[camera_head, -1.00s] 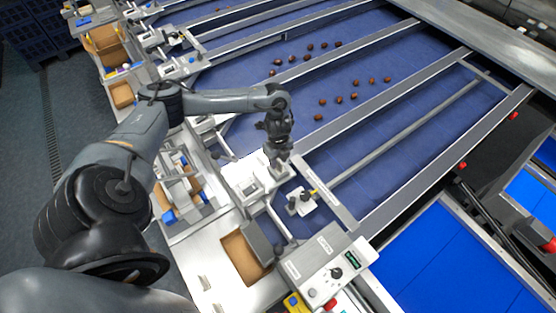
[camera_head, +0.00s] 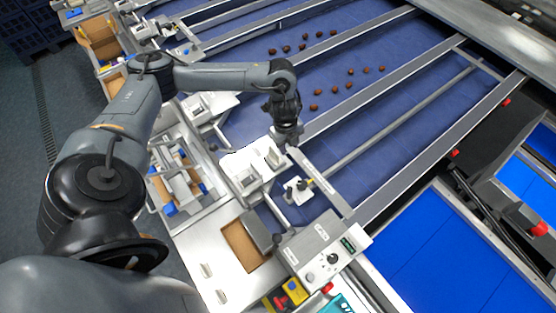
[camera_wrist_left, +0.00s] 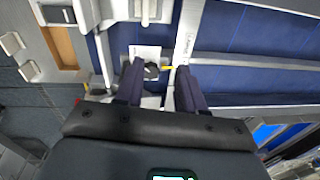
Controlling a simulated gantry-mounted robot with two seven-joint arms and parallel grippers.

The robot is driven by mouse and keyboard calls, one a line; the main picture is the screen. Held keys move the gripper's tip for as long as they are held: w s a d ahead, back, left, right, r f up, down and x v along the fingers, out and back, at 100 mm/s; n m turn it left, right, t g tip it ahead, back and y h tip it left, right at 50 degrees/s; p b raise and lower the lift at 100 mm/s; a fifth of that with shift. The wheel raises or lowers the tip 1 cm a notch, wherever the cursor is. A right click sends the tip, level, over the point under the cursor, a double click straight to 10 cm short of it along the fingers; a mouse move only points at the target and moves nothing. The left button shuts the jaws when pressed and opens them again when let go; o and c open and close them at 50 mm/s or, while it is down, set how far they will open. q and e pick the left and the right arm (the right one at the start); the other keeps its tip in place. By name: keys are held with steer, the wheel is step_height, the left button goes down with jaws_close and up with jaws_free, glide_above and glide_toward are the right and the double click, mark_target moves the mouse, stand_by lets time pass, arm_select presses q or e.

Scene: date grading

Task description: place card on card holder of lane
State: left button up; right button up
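My left gripper (camera_head: 287,140) is above the near end of a lane, just right of a white stand (camera_head: 248,172). In the left wrist view its two dark fingers (camera_wrist_left: 160,88) are apart, with no card seen held between them. A small pale upright plate (camera_head: 274,157) stands at the right of the white stand, close to the gripper. It may be the card or part of the holder; I cannot tell. A white plate with black knobs and a yellow tip (camera_head: 298,191) lies in front; it also shows beyond the fingers in the left wrist view (camera_wrist_left: 146,52). My right gripper is out of view.
A grey control box (camera_head: 322,250) stands at the front. A brown-bottomed tray (camera_head: 238,246) is left of it. Several dates (camera_head: 316,92) lie on the blue lanes, between grey rails (camera_head: 440,128). Blue panels (camera_head: 440,255) are at the right.

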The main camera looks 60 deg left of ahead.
arm_select(q)
steer(key=d+n+t+h, duration=0.2)
steer(key=d+t+h, duration=0.3)
steer(key=d, duration=2.4)
steer(key=s+a+n+g+y, duration=0.1)
steer(key=s+a+n+y, duration=0.1)
steer(key=s+a+n, duration=0.2)
steer(key=s+a+n+g+y, duration=0.1)
steer(key=s+a+n+y, duration=0.2)
steer(key=s+n, duration=0.6)
steer(key=shift+s+a+n+g, duration=0.35)
steer(key=shift+s+a, duration=0.45)
steer(key=shift+a, duration=0.35)
